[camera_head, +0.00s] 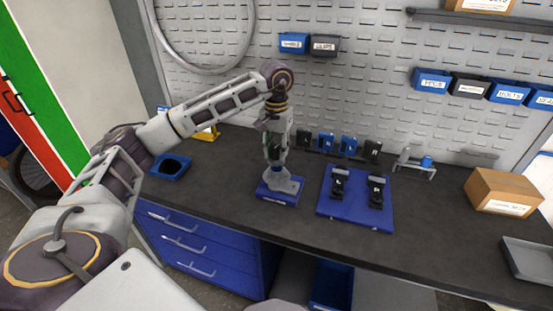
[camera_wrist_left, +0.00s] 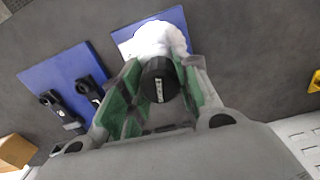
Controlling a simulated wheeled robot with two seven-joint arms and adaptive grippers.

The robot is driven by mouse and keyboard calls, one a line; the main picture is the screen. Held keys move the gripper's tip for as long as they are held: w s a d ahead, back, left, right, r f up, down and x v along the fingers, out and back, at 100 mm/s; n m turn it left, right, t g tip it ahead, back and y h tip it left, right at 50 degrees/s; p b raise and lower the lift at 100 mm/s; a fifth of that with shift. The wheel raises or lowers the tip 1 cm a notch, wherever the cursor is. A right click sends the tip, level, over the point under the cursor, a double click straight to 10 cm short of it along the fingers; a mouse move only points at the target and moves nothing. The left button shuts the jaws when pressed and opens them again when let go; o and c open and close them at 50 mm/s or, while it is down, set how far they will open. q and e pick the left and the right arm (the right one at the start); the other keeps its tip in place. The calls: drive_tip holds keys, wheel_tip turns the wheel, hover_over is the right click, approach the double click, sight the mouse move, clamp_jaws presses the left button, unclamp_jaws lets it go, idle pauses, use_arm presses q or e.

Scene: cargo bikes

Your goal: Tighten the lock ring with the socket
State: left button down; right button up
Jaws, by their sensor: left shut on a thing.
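My left gripper (camera_head: 274,163) points down over a small blue stand (camera_head: 279,198) on the bench. In the left wrist view the gripper (camera_wrist_left: 160,92) has its green-padded fingers shut on a black cylinder, the socket (camera_wrist_left: 158,78). The socket is in front of a pale grey rounded part (camera_wrist_left: 158,38). This grey part (camera_head: 289,184) sits on the blue stand, directly below the gripper. I cannot make out the lock ring; the socket and fingers cover that spot. Whether the socket touches the part cannot be told. My right gripper is not in view.
A blue board (camera_head: 355,213) with two black parts lies right of the stand. A blue tray (camera_head: 171,167) is to the left. Several small blue and black holders stand behind. A cardboard box (camera_head: 503,191) and a grey tray (camera_head: 530,258) are at the right. Bare bench lies between.

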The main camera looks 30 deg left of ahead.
use_arm(q)
drive_tip(key=shift+n+p, duration=0.35)
drive_tip(key=shift+n, duration=2.15)
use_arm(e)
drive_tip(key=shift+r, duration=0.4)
use_arm(q)
drive_tip(key=shift+n, duration=0.4)
drive_tip(key=shift+n, duration=0.9)
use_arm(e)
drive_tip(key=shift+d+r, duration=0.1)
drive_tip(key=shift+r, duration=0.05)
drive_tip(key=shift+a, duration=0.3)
